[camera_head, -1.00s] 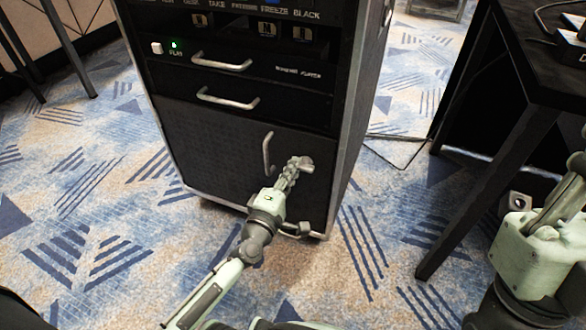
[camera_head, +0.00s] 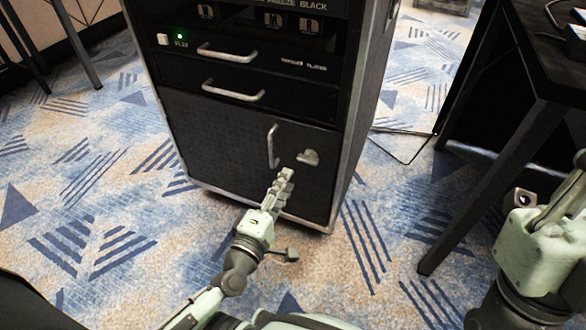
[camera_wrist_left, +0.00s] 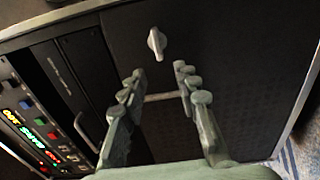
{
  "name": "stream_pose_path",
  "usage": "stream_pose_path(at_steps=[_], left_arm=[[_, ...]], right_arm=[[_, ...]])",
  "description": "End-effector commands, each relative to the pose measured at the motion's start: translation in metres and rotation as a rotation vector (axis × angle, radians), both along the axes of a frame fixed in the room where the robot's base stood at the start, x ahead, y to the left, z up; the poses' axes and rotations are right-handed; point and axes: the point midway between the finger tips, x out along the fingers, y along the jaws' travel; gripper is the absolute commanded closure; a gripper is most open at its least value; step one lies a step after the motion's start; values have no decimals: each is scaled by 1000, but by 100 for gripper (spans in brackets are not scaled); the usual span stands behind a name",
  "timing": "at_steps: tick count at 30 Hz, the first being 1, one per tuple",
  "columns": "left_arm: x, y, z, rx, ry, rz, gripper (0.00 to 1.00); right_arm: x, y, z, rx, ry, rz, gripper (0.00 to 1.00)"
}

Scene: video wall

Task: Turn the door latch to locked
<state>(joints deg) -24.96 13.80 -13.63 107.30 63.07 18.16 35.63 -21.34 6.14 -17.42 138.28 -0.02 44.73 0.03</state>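The door latch (camera_head: 308,157) is a small silver knob on the dark lower door (camera_head: 222,140) of the rack cabinet. In the left wrist view the latch (camera_wrist_left: 156,43) shows whole, beyond the fingertips, its grip running roughly up and down the picture. I cannot tell from it whether it is locked. My left gripper (camera_head: 286,174) is below and left of the latch in the head view, apart from it. In the wrist view my left gripper (camera_wrist_left: 160,78) is open, its fingers spread with nothing held.
A vertical silver door handle (camera_head: 272,147) is just left of the latch; in the wrist view the handle (camera_wrist_left: 163,96) shows between the fingers. Two drawer handles (camera_head: 232,91) are above. A black table (camera_head: 520,140) stands at right. Patterned carpet (camera_head: 110,180) is clear at left.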

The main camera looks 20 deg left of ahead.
Motion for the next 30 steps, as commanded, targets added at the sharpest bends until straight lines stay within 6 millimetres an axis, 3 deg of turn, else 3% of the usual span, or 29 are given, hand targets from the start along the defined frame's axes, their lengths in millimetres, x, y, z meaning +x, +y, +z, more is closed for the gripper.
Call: stream_pose_path(at_steps=[3, 9, 26, 30], left_arm=[[-22, 1, -1, 0, 2, -1, 69], [-40, 2, 0, -1, 0, 0, 69], [-42, 2, 1, 0, -2, 1, 69], [-36, -3, 24, 57, -62, 5, 69]], right_arm=[[0, 0, 0, 0, -1, 0, 100], [0, 0, 0, 0, -1, 0, 100], [0, 0, 1, 2, -2, 0, 100], [0, 0, 1, 2, -2, 0, 100]])
